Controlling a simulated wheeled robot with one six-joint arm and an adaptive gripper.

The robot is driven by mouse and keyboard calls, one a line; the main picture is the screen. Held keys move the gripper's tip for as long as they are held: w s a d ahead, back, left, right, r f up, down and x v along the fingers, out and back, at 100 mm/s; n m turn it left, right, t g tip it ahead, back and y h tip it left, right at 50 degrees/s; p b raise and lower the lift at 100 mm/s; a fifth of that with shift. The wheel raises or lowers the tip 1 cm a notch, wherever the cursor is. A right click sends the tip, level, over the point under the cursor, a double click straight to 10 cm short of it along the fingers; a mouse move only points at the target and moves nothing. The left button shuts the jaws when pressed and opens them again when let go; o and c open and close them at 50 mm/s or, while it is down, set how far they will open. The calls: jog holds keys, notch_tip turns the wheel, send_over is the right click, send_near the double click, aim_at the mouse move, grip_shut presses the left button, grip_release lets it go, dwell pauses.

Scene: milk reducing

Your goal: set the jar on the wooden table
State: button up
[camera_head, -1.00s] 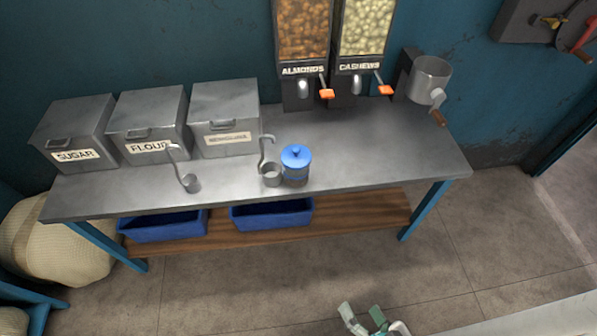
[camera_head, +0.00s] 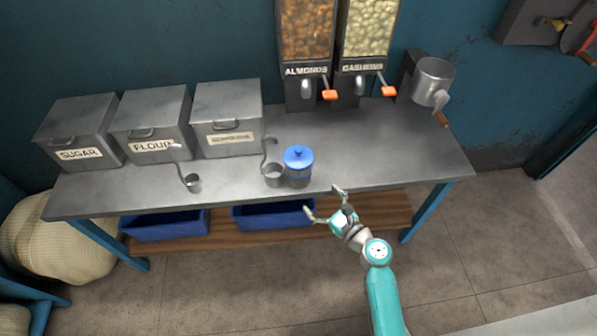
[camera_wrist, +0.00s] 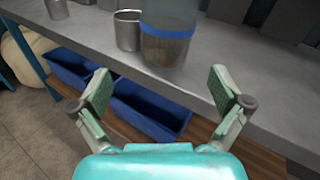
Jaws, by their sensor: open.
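A jar (camera_head: 298,167) with a blue lid stands upright near the front edge of the grey metal table (camera_head: 370,150). In the wrist view the jar (camera_wrist: 167,47) is clear with a blue band and dark contents, just beyond my fingertips. My gripper (camera_head: 324,202) is open and empty, in front of the table edge and to the lower right of the jar, not touching it. In the wrist view its two fingers (camera_wrist: 161,88) are spread wide. I see a wooden lower shelf (camera_head: 365,215) under the metal table; no separate wooden table is clearly visible.
Metal bins (camera_head: 228,115) line the back left. Nut dispensers (camera_head: 307,90) hang behind. Blue trays (camera_head: 272,214) sit on the lower shelf. The table right of the jar is clear.

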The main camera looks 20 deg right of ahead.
aim_at(308, 175)
jog(key=shift+m+t, duration=0.3)
jog(key=shift+m, duration=0.3)
jog(key=w, duration=0.2)
jog(key=w+r, duration=0.1)
jog(key=w, duration=0.3)
jog(key=shift+w+d+r, duration=0.1)
jog(key=shift+w+r, duration=0.05)
jog(key=shift+r, duration=0.25)
jog(key=shift+a+x, duration=0.15)
jog(key=shift+x, duration=1.45)
jog(key=shift+a+x, duration=0.1)
jog(key=shift+x, duration=1.5)
jog(key=shift+f, duration=0.1)
jog(key=c, duration=1.6)
jog(key=shift+c, duration=0.2)
